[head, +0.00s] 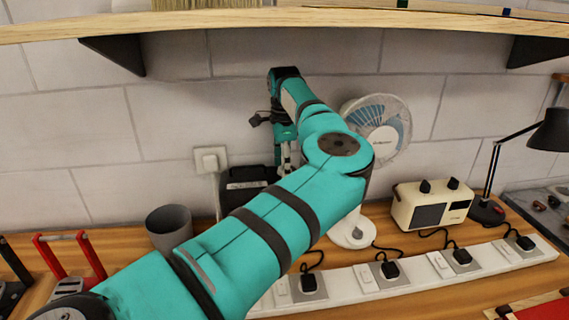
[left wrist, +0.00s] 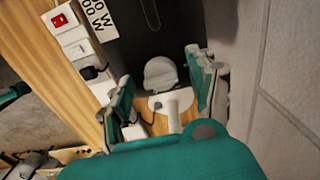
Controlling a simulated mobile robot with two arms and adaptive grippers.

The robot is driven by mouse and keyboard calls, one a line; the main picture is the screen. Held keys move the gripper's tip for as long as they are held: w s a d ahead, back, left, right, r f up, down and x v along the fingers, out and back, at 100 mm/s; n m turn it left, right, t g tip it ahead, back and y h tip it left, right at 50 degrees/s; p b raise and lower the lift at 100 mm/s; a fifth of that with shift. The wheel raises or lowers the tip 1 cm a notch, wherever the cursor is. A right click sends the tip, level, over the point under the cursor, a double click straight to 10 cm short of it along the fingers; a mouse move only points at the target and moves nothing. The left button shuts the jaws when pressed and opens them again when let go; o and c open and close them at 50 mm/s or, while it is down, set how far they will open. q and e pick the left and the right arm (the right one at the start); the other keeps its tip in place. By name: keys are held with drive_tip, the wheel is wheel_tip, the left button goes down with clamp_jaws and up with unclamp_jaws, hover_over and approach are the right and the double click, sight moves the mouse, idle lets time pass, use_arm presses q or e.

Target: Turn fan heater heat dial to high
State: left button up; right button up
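The black fan heater (head: 248,185) stands against the wall, partly behind my left arm. In the left wrist view its dark panel (left wrist: 155,30) fills the top middle, with a white wattage label (left wrist: 100,18) at its left edge. A pale rounded knob (left wrist: 160,72), apparently the heat dial, shows between my fingers; its setting cannot be read. My left gripper (head: 286,155) is beside the heater, mostly hidden by my arm. In the left wrist view the left gripper (left wrist: 160,80) is open, one finger on each side of the knob, with visible gaps. My right gripper is out of view.
A white desk fan (head: 378,128) stands right of the heater. A power strip (head: 420,272) runs along the bench. A grey cup (head: 169,227) stands left, a cream radio (head: 432,204) right. A wooden shelf (head: 300,18) hangs above; the wall is close behind.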

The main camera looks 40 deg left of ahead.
use_arm(q)
drive_tip(key=c, duration=1.1)
drive_tip(key=shift+c, duration=0.2)
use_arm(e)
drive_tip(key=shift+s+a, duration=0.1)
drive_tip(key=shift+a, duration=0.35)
